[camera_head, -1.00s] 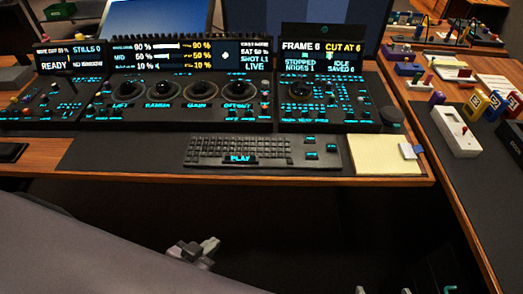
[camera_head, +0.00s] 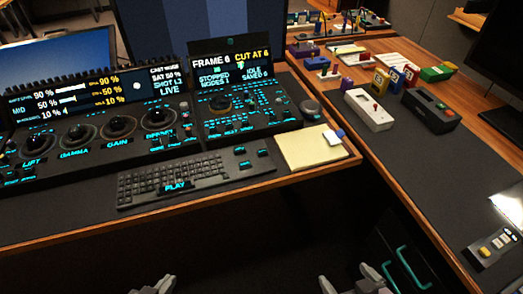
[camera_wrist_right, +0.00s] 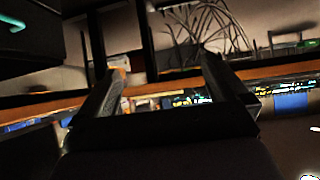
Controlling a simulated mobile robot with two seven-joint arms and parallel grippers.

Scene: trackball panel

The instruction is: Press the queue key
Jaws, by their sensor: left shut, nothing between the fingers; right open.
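The trackball panel (camera_head: 232,120) stands on the desk, with a display reading "FRAME 6" and "CUT AT 6" above cyan-lit keys. I cannot make out which key is the queue key; the small labels are unreadable. A keyboard (camera_head: 150,188) with a lit "PLAY" key lies in front of the panels. My left gripper (camera_head: 152,285) is shut and empty at the bottom edge, below and in front of the desk. My right gripper (camera_head: 352,279) is also low in front of the desk, open and empty. Its spread fingers show in the right wrist view (camera_wrist_right: 160,78).
A yellow notepad (camera_head: 315,148) lies at the desk corner. On the right-hand surface stand a white switch box (camera_head: 369,112), a black box (camera_head: 431,112) and a small grey device (camera_head: 492,246). A dark case with cyan handles (camera_head: 405,265) stands below that desk.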

